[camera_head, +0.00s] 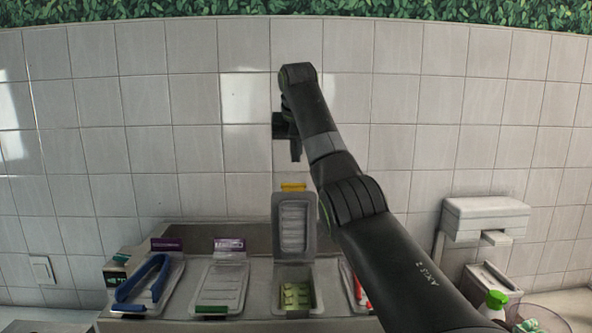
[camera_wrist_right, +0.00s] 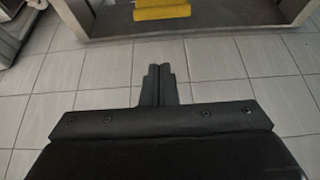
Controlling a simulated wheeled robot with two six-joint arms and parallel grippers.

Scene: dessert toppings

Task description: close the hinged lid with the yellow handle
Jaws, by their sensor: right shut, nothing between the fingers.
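The hinged lid (camera_head: 293,222) with the yellow handle (camera_head: 293,187) stands upright, open, at the back of its container (camera_head: 297,292). The container holds pale green pieces. The yellow handle is on the lid's top edge. In the right wrist view, a yellow piece (camera_wrist_right: 161,11), likely the handle, shows at the top edge. My right gripper (camera_head: 296,156) is shut and empty, above the lid and apart from it. Its closed fingers also show in the right wrist view (camera_wrist_right: 153,72). My left gripper is not in view.
A container with a green handle (camera_head: 211,309) has its lid down. Another container is partly hidden behind my right arm. A tiled wall (camera_head: 130,150) stands behind.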

